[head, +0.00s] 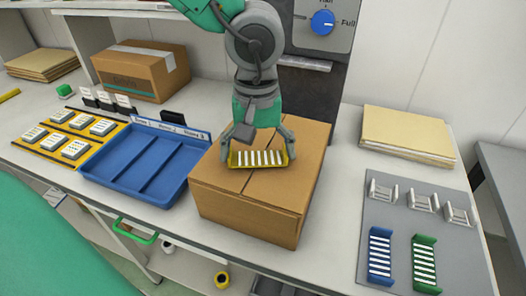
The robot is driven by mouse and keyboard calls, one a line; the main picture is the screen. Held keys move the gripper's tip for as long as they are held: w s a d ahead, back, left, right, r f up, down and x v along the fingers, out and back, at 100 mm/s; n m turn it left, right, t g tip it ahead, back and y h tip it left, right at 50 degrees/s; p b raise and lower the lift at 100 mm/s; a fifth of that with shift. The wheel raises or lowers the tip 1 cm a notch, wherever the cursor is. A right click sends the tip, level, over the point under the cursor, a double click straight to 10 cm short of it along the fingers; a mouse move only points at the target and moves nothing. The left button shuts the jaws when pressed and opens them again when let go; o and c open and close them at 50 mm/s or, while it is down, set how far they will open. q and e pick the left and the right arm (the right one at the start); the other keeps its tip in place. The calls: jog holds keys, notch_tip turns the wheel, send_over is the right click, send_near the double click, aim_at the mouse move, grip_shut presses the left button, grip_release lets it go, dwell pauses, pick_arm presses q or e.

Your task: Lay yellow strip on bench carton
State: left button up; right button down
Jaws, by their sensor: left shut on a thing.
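The yellow strip (258,159), with a row of white bars in it, is at the top of the bench carton (245,205). My left gripper (257,150) points down over the carton and is shut on the strip, with a finger at each end. The strip lies lengthwise from left to right and looks level. It is over the carton's top face, and I cannot tell if it touches the cardboard. The carton is closed, brown, and stands on the bench. My right gripper is not in view.
A blue divided tray (112,184) stands close left of the carton. At right, a grey mat (400,240) bears a blue strip (380,256), a green strip (424,263) and several empty grey holders. A folder stack (408,134) and another carton (141,72) stand farther back.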

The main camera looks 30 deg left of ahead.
pick_arm(q)
jog(key=shift+a+f, duration=0.25)
jog(key=shift+a, duration=0.2)
jog(key=shift+d+f, duration=0.2)
jog(key=shift+d, duration=0.6)
jog(key=o, duration=0.5)
jog(key=shift+a+f, duration=0.1)
jog(key=shift+a, duration=0.35)
jog(key=shift+a+r, duration=0.2)
jog(key=shift+r, duration=0.35)
jog(key=shift+d+r, duration=0.1)
jog(key=shift+r, duration=5.25)
